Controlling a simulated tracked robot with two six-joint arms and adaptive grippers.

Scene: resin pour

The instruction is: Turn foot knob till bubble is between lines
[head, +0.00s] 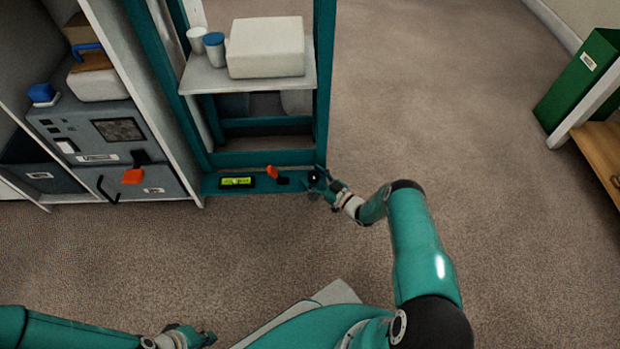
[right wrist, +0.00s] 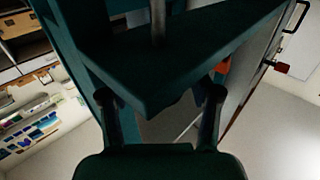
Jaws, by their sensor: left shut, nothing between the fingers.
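The spirit level (head: 237,182), a small yellow-green vial in a dark housing, sits on the lower teal rail of the frame. Its bubble and lines are too small to read. My right gripper (head: 318,182) is at the right end of this rail, around or beside a dark round part (head: 314,177) that may be the foot knob. In the right wrist view my right gripper (right wrist: 160,98) has its fingers spread at a teal corner plate (right wrist: 150,85); no knob shows clearly between them. My left gripper (head: 205,338) is shut and empty at the bottom left, over the floor.
An orange-handled part (head: 272,171) stands on the rail beside the level. The frame's shelf (head: 205,76) carries a white box (head: 266,47) and two cups. A grey machine (head: 110,140) stands left. A green binder (head: 580,80) is at right. Carpet between is clear.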

